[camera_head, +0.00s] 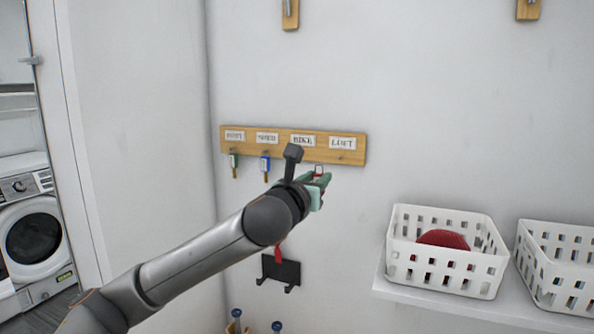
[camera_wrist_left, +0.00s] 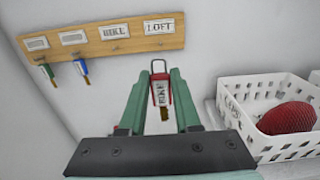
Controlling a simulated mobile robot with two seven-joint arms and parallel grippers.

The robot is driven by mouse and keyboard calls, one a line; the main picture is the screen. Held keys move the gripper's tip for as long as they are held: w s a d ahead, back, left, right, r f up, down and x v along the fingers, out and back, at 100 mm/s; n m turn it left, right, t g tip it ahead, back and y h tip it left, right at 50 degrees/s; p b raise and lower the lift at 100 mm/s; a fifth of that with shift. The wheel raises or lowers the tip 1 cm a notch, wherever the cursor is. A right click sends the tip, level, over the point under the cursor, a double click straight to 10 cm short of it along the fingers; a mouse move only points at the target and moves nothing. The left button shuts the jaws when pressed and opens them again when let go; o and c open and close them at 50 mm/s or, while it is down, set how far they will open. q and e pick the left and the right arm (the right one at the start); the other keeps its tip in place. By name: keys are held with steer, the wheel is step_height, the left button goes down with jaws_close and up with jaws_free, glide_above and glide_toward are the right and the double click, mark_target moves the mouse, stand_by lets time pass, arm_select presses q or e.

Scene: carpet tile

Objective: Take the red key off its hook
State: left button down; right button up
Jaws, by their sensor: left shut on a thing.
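The wooden key board (camera_head: 285,153) hangs on the wall with several labelled hooks. My left gripper (camera_head: 322,179) is just below its right part. In the left wrist view my left gripper's green fingers (camera_wrist_left: 160,88) are shut on the red key (camera_wrist_left: 160,92), whose tag reads BIKE. Its wire loop points up and sits in front of the bare wall, below the board and apart from the hooks. The hook under the BIKE label (camera_wrist_left: 115,47) looks empty. In the head view the key is mostly hidden by the gripper. My right gripper is not in view.
A green key (camera_head: 234,163) and a blue key (camera_head: 265,165) hang on the left hooks. At right, a white basket (camera_head: 405,262) holding a red item stands on a shelf beside another basket (camera_head: 575,262). A black wall holder (camera_head: 283,270) is below my arm.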

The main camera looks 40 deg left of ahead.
arm_select(q)
steer(key=b+v, duration=0.2)
steer(key=v, duration=0.2)
steer(key=shift+b, duration=0.3)
steer(key=shift+p+v, duration=0.6)
steer(key=shift+v, duration=2.25)
steer(key=s+d+f+m+h, duration=0.1)
steer(key=d+f+h, duration=0.1)
steer(key=d+f, duration=0.4)
steer(key=s+d+f+m+h+p, duration=0.1)
steer(key=d+f+h, duration=0.1)
steer(key=d+f, duration=0.5)
step_height(320, 180, down, 3)
steer(key=shift+s+f+m+t, duration=0.1)
steer(key=shift+s+m+t, duration=0.2)
steer(key=shift+s+m, duration=0.1)
